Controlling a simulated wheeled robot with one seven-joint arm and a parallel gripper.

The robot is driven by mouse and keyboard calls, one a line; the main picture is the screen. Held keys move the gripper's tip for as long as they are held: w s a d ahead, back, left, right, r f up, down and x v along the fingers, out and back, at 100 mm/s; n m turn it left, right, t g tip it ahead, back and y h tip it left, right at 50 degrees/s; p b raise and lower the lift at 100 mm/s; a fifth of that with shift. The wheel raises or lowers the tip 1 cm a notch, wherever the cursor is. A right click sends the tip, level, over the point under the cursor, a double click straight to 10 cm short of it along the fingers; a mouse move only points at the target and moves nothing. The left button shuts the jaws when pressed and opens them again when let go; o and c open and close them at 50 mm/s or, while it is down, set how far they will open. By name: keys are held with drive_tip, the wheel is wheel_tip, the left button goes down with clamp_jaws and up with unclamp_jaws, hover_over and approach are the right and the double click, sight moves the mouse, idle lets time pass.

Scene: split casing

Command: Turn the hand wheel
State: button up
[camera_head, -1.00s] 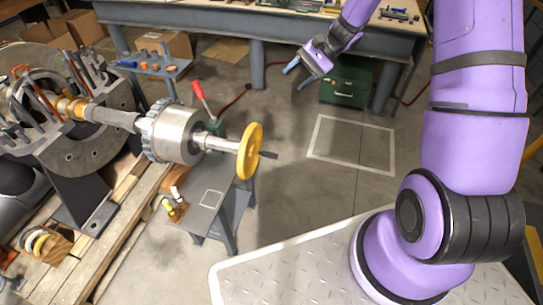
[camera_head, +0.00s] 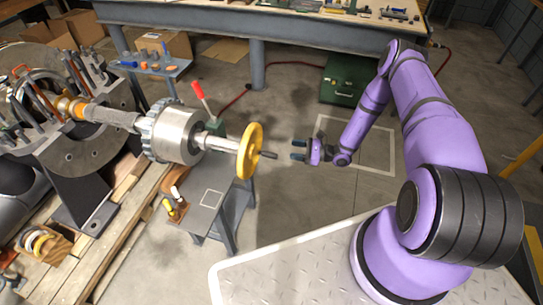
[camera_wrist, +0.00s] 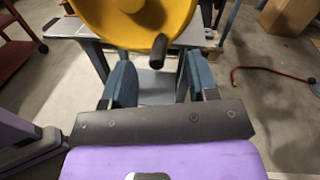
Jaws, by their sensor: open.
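The yellow hand wheel (camera_head: 250,151) stands upright at the right end of the metal shaft. Its dark handle (camera_head: 268,155) sticks out to the right, toward my gripper. My gripper (camera_head: 298,150) is open and empty, a short gap to the right of the handle. In the wrist view the lower part of the wheel (camera_wrist: 140,18) fills the top. The handle (camera_wrist: 158,52) shows there between and ahead of the two blue-grey fingers (camera_wrist: 156,84). The fingers do not appear to touch the handle.
A red-handled lever (camera_head: 202,102) rises behind the shaft. The large metal drum (camera_head: 175,135) is left of the wheel. A green box (camera_head: 344,80) stands on the floor behind. The floor right of the wheel is clear.

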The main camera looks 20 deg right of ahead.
sight(271, 156)
wheel_tip(271, 156, down, 5)
drive_tip(key=s+m+t+h, duration=0.1)
drive_tip(key=s+m+t, duration=0.1)
drive_tip(key=x, duration=1.1)
drive_tip(key=shift+f, duration=0.15)
